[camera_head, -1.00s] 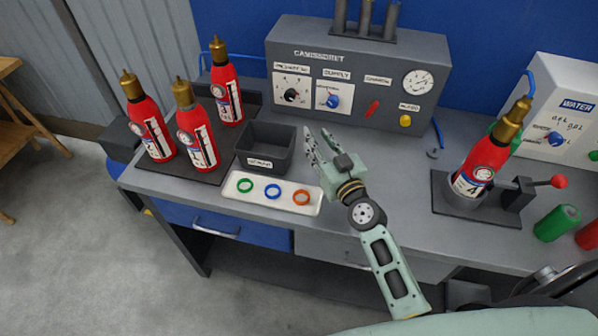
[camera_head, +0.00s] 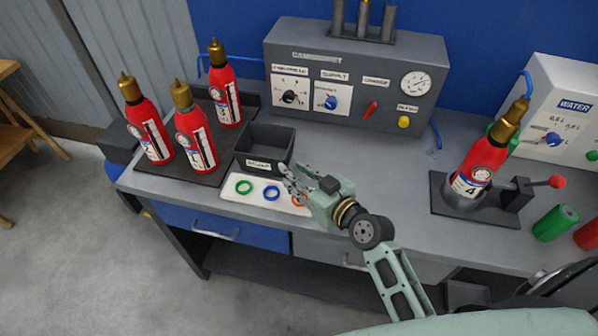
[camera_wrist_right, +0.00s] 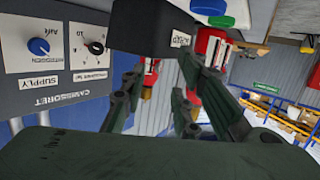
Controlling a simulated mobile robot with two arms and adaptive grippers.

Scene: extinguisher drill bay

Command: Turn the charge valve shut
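The charge valve (camera_head: 371,108) is a small red lever under the CHARGE label on the grey panel (camera_head: 420,111). It stands tilted, its top to the right. My right gripper (camera_head: 288,181) is open and empty, above the ring tray and in front of the dark bin. It is left of the valve and nearer the front edge. The valve cannot be made out in that view. My left gripper is not in view.
A white tray (camera_head: 226,196) holds green, blue and orange rings; my gripper partly covers the orange one. A dark bin (camera_head: 264,148) stands behind it. Three red extinguishers stand at the left, another (camera_head: 484,160) in a holder at the right. The bench (camera_head: 390,165) before the panel is clear.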

